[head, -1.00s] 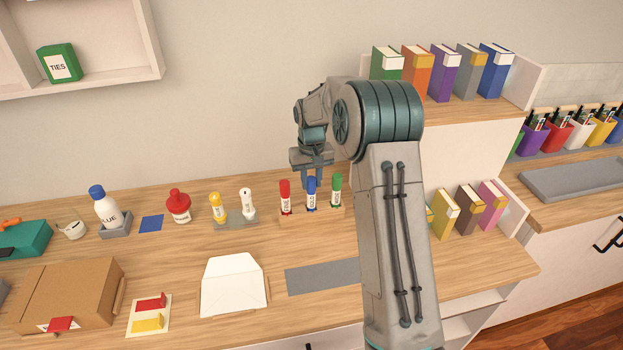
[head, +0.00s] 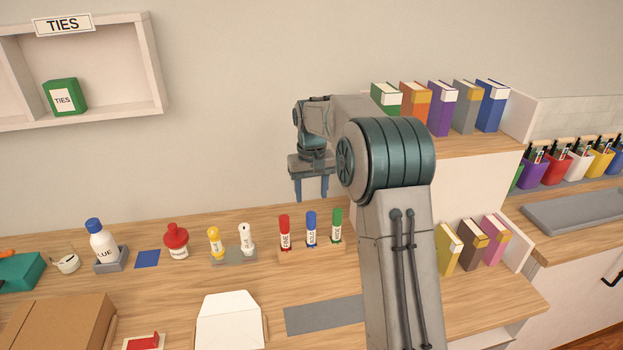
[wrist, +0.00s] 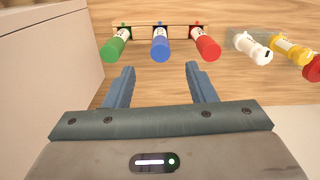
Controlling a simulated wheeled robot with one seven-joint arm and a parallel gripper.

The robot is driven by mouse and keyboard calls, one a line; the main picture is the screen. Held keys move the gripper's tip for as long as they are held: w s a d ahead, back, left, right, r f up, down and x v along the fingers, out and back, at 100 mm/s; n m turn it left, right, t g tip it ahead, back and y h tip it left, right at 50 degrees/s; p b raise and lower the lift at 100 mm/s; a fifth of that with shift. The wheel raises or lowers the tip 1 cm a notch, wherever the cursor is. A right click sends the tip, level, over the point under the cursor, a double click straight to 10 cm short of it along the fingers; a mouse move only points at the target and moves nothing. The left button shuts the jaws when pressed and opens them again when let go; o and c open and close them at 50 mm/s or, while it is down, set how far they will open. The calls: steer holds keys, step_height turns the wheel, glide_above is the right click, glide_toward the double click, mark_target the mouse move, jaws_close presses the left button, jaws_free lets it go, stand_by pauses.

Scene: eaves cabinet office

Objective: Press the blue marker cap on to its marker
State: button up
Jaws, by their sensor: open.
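The blue marker (head: 311,230) stands upright in a wooden holder (head: 290,256), between a red marker (head: 285,233) and a green marker (head: 336,225). Its blue cap (head: 311,217) is on its top end; whether it sits fully down I cannot tell. In the wrist view the blue cap (wrist: 160,49) shows beyond and between my fingertips. My gripper (head: 311,198) is open and empty, raised above the markers and apart from them. It also shows in the wrist view (wrist: 160,68).
A yellow marker (head: 215,242) and a white marker (head: 246,238) stand on a grey base to the left. A red bottle (head: 176,240) and glue bottle (head: 102,241) stand further left. An envelope (head: 230,322) and grey mat (head: 322,316) lie in front. Books stand at right.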

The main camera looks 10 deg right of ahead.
step_height(320, 180, up, 5)
steer(key=shift+r, duration=0.2)
stand_by(0.3)
steer(key=s+r+t, duration=0.1)
steer(key=s+r, duration=0.1)
steer(key=s, duration=0.7)
steer(key=s+r+t, duration=0.1)
steer(key=s+r, duration=0.2)
steer(key=s, duration=0.5)
steer(key=s+f, duration=0.3)
steer(key=s, duration=0.6)
steer(key=s+f+t, duration=0.1)
steer(key=s+f, duration=0.3)
steer(key=s, duration=0.5)
steer(key=shift+m, duration=0.4)
steer(key=shift+w+r, duration=0.1)
